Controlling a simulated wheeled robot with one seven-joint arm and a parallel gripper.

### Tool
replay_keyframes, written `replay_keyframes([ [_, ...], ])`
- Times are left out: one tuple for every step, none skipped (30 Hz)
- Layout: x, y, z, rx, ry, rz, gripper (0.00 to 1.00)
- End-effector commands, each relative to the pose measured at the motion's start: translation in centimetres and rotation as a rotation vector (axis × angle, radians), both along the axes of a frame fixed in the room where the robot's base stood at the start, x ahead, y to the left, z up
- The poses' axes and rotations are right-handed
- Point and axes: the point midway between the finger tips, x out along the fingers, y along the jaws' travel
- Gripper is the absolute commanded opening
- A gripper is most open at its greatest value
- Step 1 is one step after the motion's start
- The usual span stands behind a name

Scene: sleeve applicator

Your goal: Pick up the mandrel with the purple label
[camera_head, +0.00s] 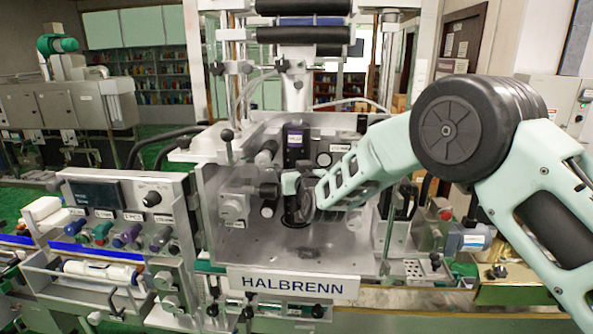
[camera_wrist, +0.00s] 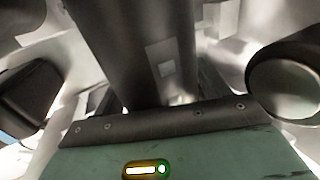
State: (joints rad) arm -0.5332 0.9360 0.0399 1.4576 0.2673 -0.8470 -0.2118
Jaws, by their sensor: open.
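A dark upright mandrel (camera_head: 294,155) with a purple label near its top stands inside the machine's work bay in the head view. Its lower part is partly hidden by my gripper (camera_head: 301,192), which reaches in from the right at the mandrel's lower half. In the wrist view a wide dark cylinder (camera_wrist: 135,45) fills the middle, with one finger on each side and gaps between. My gripper (camera_wrist: 158,85) is open around it, not visibly touching. No purple label shows in the wrist view.
A metal machine frame surrounds the bay, with a HALBRENN plate (camera_head: 293,286) on its front edge. Knobs and cylindrical fittings (camera_head: 235,205) crowd the left side. A control panel (camera_head: 130,195) stands further left. Bare bay floor (camera_head: 330,250) lies in front of the mandrel.

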Motion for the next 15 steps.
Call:
replay_keyframes([
  [0.03, 0.0, -0.04, 0.0, 0.0, 0.0, 0.75],
  [0.03, 0.01, -0.06, 0.0, 0.0, 0.0, 0.75],
  [0.02, 0.01, -0.07, 0.0, 0.0, 0.0, 0.75],
  [0.01, 0.0, -0.07, 0.0, 0.0, 0.0, 0.75],
  [0.01, 0.0, -0.07, 0.0, 0.0, 0.0, 0.75],
  [0.0, 0.01, -0.06, 0.0, 0.0, 0.0, 0.66],
  [0.0, 0.01, -0.06, 0.0, 0.0, 0.0, 0.58],
  [0.0, 0.01, -0.06, 0.0, 0.0, 0.0, 0.5],
  [-0.01, 0.01, -0.05, 0.0, 0.0, 0.0, 0.39],
  [-0.01, 0.01, -0.05, 0.0, 0.0, 0.0, 0.3],
  [-0.01, 0.01, -0.05, 0.0, 0.0, 0.0, 0.22],
  [0.02, 0.02, 0.22, 0.002, -0.005, 0.0, 0.2],
  [0.02, 0.02, 0.23, 0.002, -0.005, 0.0, 0.2],
  [0.02, 0.03, 0.23, 0.002, -0.005, 0.0, 0.2],
  [0.02, 0.03, 0.23, 0.002, -0.005, 0.0, 0.2],
])
